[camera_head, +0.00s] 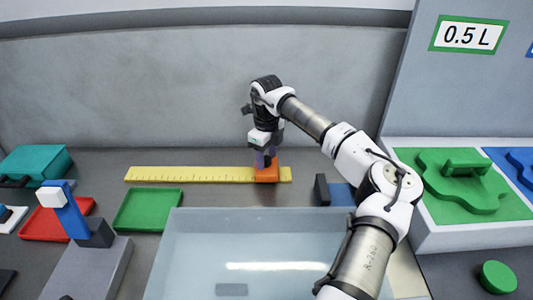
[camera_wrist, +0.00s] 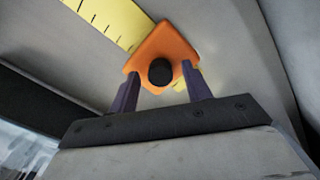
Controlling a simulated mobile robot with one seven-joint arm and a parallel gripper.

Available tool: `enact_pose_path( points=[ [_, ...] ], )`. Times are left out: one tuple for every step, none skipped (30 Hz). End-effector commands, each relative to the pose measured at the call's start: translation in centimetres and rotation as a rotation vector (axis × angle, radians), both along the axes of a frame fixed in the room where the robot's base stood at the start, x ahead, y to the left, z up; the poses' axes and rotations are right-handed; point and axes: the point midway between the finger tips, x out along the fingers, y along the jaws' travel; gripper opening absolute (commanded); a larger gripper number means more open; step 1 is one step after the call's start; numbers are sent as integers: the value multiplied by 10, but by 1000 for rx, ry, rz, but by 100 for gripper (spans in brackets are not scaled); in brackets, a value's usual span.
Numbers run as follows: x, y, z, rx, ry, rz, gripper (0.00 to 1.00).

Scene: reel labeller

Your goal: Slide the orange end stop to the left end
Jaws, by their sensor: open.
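The orange end stop (camera_head: 266,173) sits on the yellow ruler (camera_head: 190,174), near the ruler's right end. The ruler lies along the back of the worktop. In the wrist view the end stop (camera_wrist: 165,45) is an orange block with a round black knob (camera_wrist: 161,71) on it, and the ruler (camera_wrist: 108,18) runs off to the upper left. My gripper (camera_head: 265,160) is right above the end stop. Its two purple fingers (camera_wrist: 160,88) are open, one on each side of the knob. I cannot tell whether they touch it.
A green tray (camera_head: 148,209) and a red tray (camera_head: 58,220) lie to the left. A clear bin (camera_head: 190,225) stands in front of the ruler. A black and blue item (camera_head: 338,193) lies to the right. The worktop behind the ruler is clear.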

Motion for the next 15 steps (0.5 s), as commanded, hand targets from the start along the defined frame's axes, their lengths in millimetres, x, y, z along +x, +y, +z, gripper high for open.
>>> enact_pose_path(
  points=[
    [0, 0, 0, 0, 0, 0, 49],
    [0, 0, 0, 0, 0, 0, 49],
    [0, 0, 0, 0, 0, 0, 49],
    [0, 0, 0, 0, 0, 0, 49],
    [0, 0, 0, 0, 0, 0, 49],
    [0, 0, 0, 0, 0, 0, 49],
    [0, 0, 0, 0, 0, 0, 45],
    [0, 0, 0, 0, 0, 0, 41],
    [0, 0, 0, 0, 0, 0, 35],
    [0, 0, 0, 0, 0, 0, 32],
    [0, 0, 0, 0, 0, 0, 28],
    [0, 0, 0, 1, -1, 0, 22],
    [0, 0, 0, 1, -1, 0, 18],
    [0, 0, 0, 0, 0, 0, 14],
    [0, 0, 0, 0, 0, 0, 9]
  ],
)
